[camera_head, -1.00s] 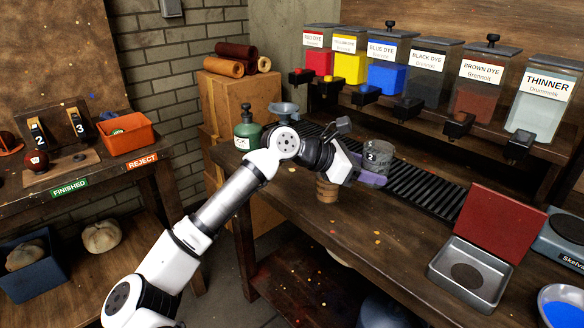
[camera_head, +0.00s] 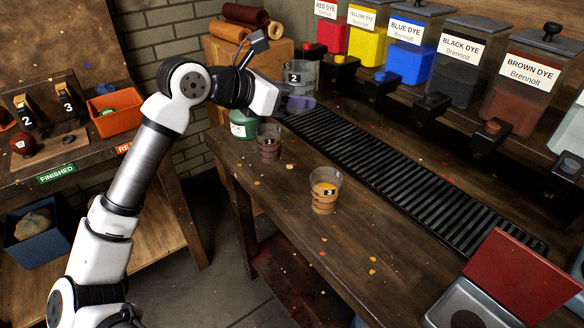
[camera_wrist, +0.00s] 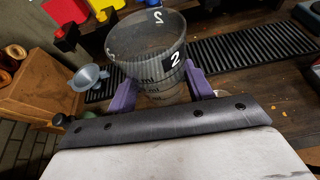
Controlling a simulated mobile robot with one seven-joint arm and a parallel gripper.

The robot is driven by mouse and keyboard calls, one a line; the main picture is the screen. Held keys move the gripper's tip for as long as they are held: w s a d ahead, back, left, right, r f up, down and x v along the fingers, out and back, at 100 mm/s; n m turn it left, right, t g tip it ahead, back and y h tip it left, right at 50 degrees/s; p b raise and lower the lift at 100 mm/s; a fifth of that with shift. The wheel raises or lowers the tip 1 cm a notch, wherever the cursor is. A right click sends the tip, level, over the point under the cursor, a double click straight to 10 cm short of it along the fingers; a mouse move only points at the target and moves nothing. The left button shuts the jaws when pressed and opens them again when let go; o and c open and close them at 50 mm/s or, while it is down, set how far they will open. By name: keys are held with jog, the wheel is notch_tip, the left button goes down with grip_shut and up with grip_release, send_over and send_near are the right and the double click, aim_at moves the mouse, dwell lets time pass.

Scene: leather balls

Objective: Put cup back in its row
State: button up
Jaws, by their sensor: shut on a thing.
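A clear cup labelled 2 (camera_head: 301,76) is in my gripper (camera_head: 297,103). In the wrist view the purple fingers (camera_wrist: 160,92) grip the cup (camera_wrist: 152,40) from both sides; it is roughly upright and looks empty of colour. It is by the far left end of the black ribbed strip; its height above the bench is unclear. Cup 1 (camera_head: 268,146), with dark brown contents, stands on the bench front-left of it. Cup 3 (camera_head: 324,196), with orange-brown contents, stands nearer. A gap of bare bench lies between cups 1 and 3.
The ribbed strip (camera_head: 390,165) runs along the bench beneath the dye dispensers (camera_head: 408,45). A green bottle (camera_head: 243,124) stands close to cup 1, by the bench's left edge. A red-lidded metal box (camera_head: 520,270) sits at lower right. A funnel (camera_wrist: 88,76) shows in the wrist view.

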aim_at(289, 183)
jog(key=shift+w+a+r, duration=0.1)
jog(key=shift+w+a, duration=0.05)
jog(key=shift+a, duration=0.2)
jog(key=shift+t, duration=0.3)
notch_tip(289, 183, down, 19)
jog(key=p, duration=0.3)
jog(key=shift+f, duration=0.35)
jog(key=shift+f, duration=0.15)
jog(key=o, duration=1.1)
